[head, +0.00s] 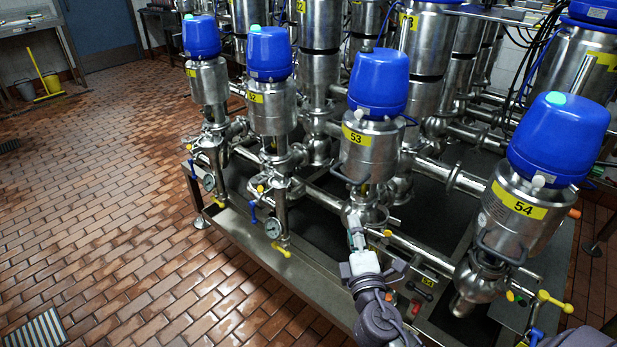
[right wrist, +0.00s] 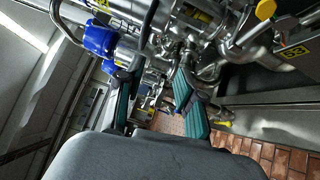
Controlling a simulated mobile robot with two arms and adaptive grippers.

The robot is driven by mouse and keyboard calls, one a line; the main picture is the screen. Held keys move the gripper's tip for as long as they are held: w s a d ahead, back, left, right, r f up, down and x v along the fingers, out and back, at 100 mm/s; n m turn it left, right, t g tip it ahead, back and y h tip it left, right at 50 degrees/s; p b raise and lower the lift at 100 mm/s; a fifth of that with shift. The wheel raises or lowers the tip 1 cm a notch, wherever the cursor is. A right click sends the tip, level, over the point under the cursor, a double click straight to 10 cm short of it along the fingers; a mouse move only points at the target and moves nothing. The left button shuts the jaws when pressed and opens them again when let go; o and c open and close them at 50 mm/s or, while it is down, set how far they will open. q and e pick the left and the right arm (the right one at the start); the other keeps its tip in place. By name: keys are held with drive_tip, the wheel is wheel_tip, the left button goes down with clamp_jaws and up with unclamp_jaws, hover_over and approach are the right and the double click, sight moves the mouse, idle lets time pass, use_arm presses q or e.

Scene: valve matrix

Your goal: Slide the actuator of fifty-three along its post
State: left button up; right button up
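Valve fifty-three (head: 369,143) stands upright in the middle of the head view: a steel cylinder with a yellow "53" label and a blue actuator head (head: 378,82). Its steel post and lower body (head: 366,205) run down to the pipework. My right gripper (head: 355,232) is in front of the lower body, below the label; contact cannot be told. In the right wrist view, its two teal-padded fingers (right wrist: 166,55) are spread apart, with steel pipework beyond them. A blue head (right wrist: 100,38) shows at upper left there; which valve it belongs to is unclear. My left gripper is not in view.
Valve fifty-four (head: 517,208) stands close on the right, valve fifty-two (head: 270,105) on the left. A gauge (head: 273,229) and yellow handle (head: 281,249) sit low at front left. More valves crowd behind. The tiled floor (head: 130,200) at left is mostly clear.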

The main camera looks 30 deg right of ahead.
sight(345, 179)
drive_tip(key=shift+t, duration=0.3)
drive_tip(key=shift+r+p+x, duration=0.4)
drive_tip(key=shift+p+x, duration=0.05)
drive_tip(key=shift+x, duration=1.85)
drive_tip(key=shift+r+p+x, duration=0.45)
drive_tip(key=shift+p+x, duration=0.05)
drive_tip(key=shift+x, duration=1.8)
drive_tip(key=shift+r+p+x, duration=0.4)
drive_tip(key=shift+p+x, duration=0.05)
drive_tip(key=shift+x, duration=1.9)
drive_tip(key=shift+s+a, duration=0.1)
drive_tip(key=shift+s, duration=0.05)
clamp_jaws()
